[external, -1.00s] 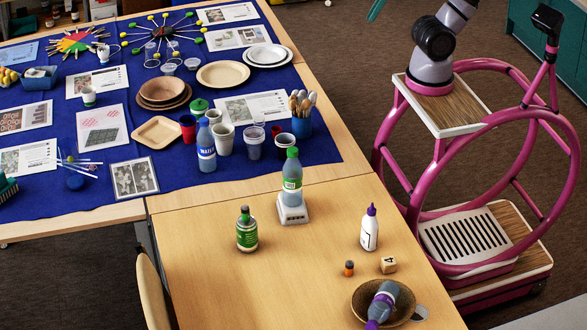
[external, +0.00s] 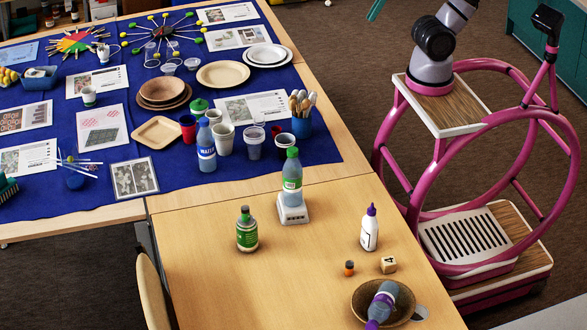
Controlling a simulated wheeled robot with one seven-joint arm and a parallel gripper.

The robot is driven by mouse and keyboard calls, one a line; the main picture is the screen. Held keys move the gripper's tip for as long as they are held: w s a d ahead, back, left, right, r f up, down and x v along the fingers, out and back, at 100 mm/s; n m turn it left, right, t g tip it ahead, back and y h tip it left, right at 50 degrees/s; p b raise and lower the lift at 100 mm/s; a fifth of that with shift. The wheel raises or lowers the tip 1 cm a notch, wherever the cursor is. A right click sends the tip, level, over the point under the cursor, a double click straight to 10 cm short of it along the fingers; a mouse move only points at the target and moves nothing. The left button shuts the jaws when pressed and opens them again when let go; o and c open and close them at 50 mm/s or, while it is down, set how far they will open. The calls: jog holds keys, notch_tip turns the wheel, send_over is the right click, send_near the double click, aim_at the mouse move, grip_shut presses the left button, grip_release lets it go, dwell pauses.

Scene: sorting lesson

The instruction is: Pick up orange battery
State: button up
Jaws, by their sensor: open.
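The orange battery (external: 349,268) is a small orange and dark cylinder. It stands upright on the bare wooden table (external: 300,270), left of a wooden block marked 4 (external: 388,265) and apart from it. My arm rises at the upper right and leaves the picture at the top. My gripper cannot be made out; a teal piece at the top edge is too cut off to identify. Nothing touches the battery.
A white bottle with a purple cap (external: 370,228) stands behind the battery. A brown bowl (external: 359,305) holding a purple-capped bottle is in front. A green bottle (external: 247,230) and a bottle on a scale (external: 292,215) stand left. Table between them is clear.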

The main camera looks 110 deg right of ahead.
aim_at(350, 262)
jog(key=shift+o, duration=0.5)
jog(key=w+a+f+m+g+y, duration=0.2)
jog(key=w+a+f+g+y, duration=0.1)
jog(key=w+a+f, duration=0.5)
jog(key=w+a+f+m+g+y, duration=0.25)
jog(key=w+a+f, duration=0.2)
jog(key=a, duration=0.65)
jog(key=w+a+f+m+g+y, duration=0.1)
jog(key=w+a+f+g+y, duration=0.1)
jog(key=w+a+f+y, duration=0.45)
jog(key=w+a+f+m, duration=0.1)
jog(key=a+f+m, duration=0.2)
jog(key=f, duration=0.7)
jog(key=w+a+f+m+t, duration=0.1)
jog(key=a+f+m, duration=0.2)
jog(key=a+f, duration=0.3)
jog(key=w+a+f+m+t, duration=0.1)
jog(key=a+f+m, duration=0.3)
jog(key=f, duration=1.2)
jog(key=shift+w+a+f+t+h, duration=0.1)
jog(key=shift+w+a+t+h, duration=0.2)
jog(key=shift+a, duration=0.4)
jog(key=x, duration=0.4)
jog(key=shift+a+f, duration=0.3)
jog(key=shift+x, duration=3.05)
grip_shut()
